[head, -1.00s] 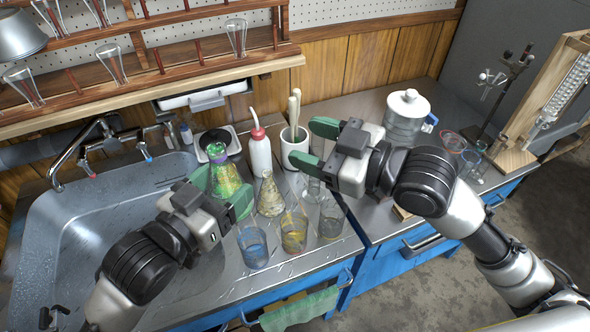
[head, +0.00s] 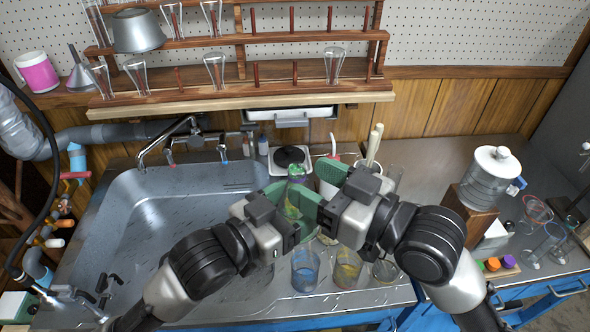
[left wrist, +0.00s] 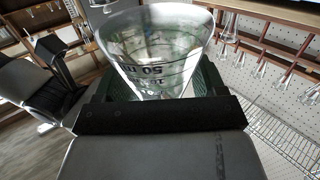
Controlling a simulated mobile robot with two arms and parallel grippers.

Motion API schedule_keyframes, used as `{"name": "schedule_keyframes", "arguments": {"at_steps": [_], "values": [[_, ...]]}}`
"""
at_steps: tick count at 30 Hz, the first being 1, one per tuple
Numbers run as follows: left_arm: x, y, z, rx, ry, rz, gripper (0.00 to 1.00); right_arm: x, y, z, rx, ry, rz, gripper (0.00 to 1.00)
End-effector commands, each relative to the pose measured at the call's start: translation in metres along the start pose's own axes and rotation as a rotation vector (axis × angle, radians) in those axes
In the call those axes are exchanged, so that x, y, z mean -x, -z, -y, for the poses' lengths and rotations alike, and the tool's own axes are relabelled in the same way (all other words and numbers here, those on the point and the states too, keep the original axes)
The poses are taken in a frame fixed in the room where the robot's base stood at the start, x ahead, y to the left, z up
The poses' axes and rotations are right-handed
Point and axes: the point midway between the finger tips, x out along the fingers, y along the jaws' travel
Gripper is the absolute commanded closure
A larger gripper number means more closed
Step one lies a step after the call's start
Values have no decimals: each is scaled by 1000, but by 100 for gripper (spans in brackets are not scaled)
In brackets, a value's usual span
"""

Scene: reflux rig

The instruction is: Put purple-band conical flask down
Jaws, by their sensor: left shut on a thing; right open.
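My right gripper (head: 325,190) is open, close to the flask's right side.
Beakers with blue (head: 305,270) and yellow (head: 347,270) liquid and another beaker (head: 385,271) stand along the counter's front. A black-topped scale (head: 290,158) is behind. The sink (head: 150,215) lies left. A clear jar (head: 487,180) stands right, with bare counter (head: 440,160) behind it.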

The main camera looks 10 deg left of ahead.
Motion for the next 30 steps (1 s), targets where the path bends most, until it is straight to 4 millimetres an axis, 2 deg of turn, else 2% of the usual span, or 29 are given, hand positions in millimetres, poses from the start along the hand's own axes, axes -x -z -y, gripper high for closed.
{"name": "schedule_keyframes", "arguments": {"at_steps": [3,7,19,30], "values": [[0,0,0,0,0,-1,58,-19,1,1,-2,2,-1,43],[0,0,0,0,0,-1,58,-32,0,0,0,1,0,43],[0,0,0,0,0,-1,58,-39,0,0,2,1,1,43],[0,0,0,0,0,-1,58,-39,0,1,1,2,1,97]]}}
